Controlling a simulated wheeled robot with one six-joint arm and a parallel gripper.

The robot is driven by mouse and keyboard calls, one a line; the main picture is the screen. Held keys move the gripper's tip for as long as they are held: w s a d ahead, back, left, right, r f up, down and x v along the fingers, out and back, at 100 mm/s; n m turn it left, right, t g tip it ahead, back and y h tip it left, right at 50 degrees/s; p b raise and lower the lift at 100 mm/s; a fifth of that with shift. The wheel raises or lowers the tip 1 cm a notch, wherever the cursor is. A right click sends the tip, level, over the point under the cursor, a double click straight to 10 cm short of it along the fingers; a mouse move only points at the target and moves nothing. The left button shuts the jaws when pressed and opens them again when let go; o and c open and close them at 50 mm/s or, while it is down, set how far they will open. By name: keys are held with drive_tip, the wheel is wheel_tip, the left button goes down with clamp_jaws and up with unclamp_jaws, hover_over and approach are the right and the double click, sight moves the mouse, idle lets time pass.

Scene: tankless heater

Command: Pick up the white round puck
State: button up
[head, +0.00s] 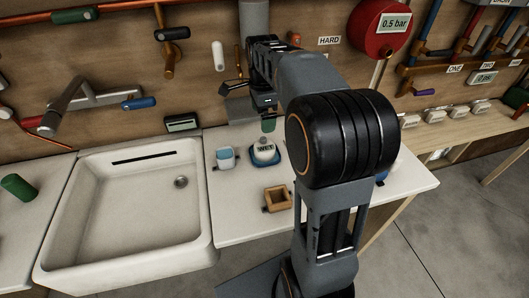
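A white round puck (264,149) with a small display reading "WET" sits in a blue dish (265,161) on the white counter, right of the sink. My gripper (262,108) is above and behind the puck, near the wall, and apart from it. A small green piece (268,125) shows just below my gripper; I cannot tell whether it is held or stands behind. The fingers are small and dark, so their opening is unclear. My arm hides part of the counter to the right.
A blue-and-white cup-like item (226,158) stands left of the puck, and a wooden open box (277,198) stands in front. The white sink (130,215) is at left. Pipes and a red gauge (387,24) line the wall. Bare counter lies left of the wooden box.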

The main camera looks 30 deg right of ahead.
sight(263, 145)
wheel_tip(263, 145, down, 13)
drive_tip(key=shift+r+b, duration=0.1)
drive_tip(key=shift+b, duration=0.4)
drive_tip(key=c, duration=1.1)
